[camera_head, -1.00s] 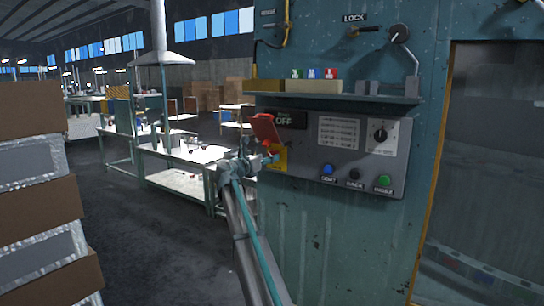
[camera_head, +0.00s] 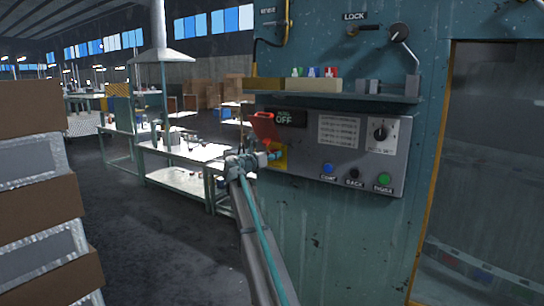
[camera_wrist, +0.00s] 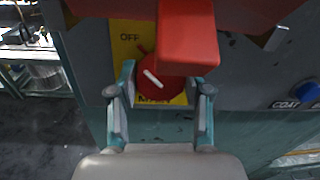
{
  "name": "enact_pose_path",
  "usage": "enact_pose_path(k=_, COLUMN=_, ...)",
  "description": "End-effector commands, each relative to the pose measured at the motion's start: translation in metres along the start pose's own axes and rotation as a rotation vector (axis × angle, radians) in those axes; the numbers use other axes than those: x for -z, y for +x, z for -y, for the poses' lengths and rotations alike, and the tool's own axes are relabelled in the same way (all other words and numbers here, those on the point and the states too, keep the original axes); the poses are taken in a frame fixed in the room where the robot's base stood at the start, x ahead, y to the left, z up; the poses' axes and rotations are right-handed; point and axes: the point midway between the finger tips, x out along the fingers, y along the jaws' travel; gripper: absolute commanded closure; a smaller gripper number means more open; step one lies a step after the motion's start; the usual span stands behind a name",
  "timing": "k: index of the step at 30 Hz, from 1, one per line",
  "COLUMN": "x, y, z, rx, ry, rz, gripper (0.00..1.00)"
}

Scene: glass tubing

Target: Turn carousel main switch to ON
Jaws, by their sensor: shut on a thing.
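The white line runs from upper left to lower right. A red cover (camera_wrist: 188,38) stands raised above it and hides part of the knob and plate; it also shows in the head view (camera_head: 264,127). My gripper (camera_wrist: 165,84) has its teal fingers on either side of the knob, shut on it. In the head view my gripper (camera_head: 275,155) is at the yellow plate below the cover. A dark display (camera_head: 290,119) reads OFF.
The grey control panel (camera_head: 305,160) also holds a black rotary dial (camera_head: 380,133) and blue (camera_head: 328,168), black (camera_head: 354,174) and green (camera_head: 384,179) buttons. A shelf (camera_head: 350,98) juts out above. Stacked boxes (camera_head: 30,160) stand at left, with open floor between.

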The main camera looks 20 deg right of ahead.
Motion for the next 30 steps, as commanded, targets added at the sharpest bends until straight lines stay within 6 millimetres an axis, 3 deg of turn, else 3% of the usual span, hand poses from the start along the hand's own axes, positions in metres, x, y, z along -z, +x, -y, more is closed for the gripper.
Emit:
enact_pose_path(k=14, x=0.0006, y=0.0, z=0.0001, rx=0.0, ry=0.097, rz=-0.006, gripper=0.86)
enact_pose_path(k=30, x=0.0015, y=0.0001, z=0.0004, rx=-0.004, ry=0.56, rz=-0.032, gripper=0.86)
